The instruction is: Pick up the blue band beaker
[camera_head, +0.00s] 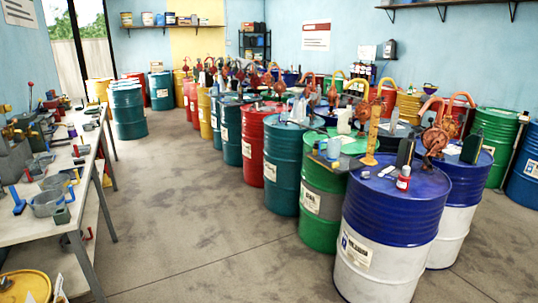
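I cannot make out a beaker with a clear blue band; many vessels are too small to tell. A greyish open container (47,204) stands near the front of the workbench at the left, with blue items close by. A small pale vessel with a bluish look (333,149) stands on top of the green and grey drum (322,205). Neither of my grippers shows in the head view, so I cannot see their state.
The workbench (22,228) at the left is crowded with tools and containers. The concrete floor (195,215) between is clear.

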